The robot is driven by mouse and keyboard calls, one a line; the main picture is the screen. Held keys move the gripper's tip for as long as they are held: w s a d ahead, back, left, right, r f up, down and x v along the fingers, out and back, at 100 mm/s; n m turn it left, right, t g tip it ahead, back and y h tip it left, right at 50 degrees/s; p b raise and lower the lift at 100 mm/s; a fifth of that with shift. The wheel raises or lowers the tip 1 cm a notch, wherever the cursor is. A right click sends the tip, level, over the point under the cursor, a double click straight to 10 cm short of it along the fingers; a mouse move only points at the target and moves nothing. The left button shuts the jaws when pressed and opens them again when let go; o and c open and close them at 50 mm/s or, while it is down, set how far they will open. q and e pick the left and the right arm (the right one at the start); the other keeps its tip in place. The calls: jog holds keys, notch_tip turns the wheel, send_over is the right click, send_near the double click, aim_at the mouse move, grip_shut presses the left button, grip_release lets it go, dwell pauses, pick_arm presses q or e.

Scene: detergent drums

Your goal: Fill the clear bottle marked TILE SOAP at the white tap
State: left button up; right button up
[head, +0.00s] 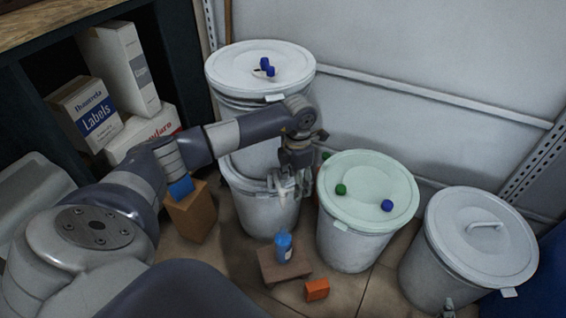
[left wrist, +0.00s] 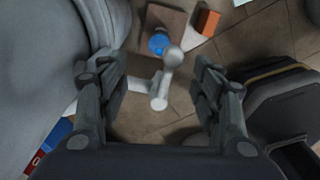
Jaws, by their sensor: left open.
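A bottle (head: 284,248) with blue showing stands upright on a small brown stand (head: 270,268); its marking is too small to read. In the left wrist view the blue bottle top (left wrist: 158,42) is partly behind a round white end of the white tap (left wrist: 158,92). My left gripper (head: 291,188) is in front of the lower left drum (head: 262,212), above the bottle. In the left wrist view my left gripper (left wrist: 159,72) is open, its fingers apart on either side of the tap, not visibly closed on it. My right gripper is not in view.
An orange block (head: 317,290) lies beside the stand. A pale green-lidded drum (head: 358,236) and a grey drum (head: 470,250) stand to the right. Another drum (head: 260,68) is at the back. A brown box (head: 191,214) and shelved cartons (head: 90,115) are on the left.

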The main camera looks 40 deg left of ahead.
pick_arm(q)
jog(key=shift+w+a+r+p, duration=0.1)
jog(key=shift+a+r+p, duration=0.05)
jog(key=shift+r+p, duration=1.85)
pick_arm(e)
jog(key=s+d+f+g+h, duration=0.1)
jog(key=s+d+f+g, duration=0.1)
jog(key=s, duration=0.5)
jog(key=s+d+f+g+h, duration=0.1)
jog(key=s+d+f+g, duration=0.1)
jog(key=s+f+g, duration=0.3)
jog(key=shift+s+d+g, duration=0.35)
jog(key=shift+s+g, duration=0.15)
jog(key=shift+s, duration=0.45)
pick_arm(q)
jog(key=shift+r, duration=0.3)
notch_tip(320, 180, up, 12)
jog(key=shift+f, duration=0.1)
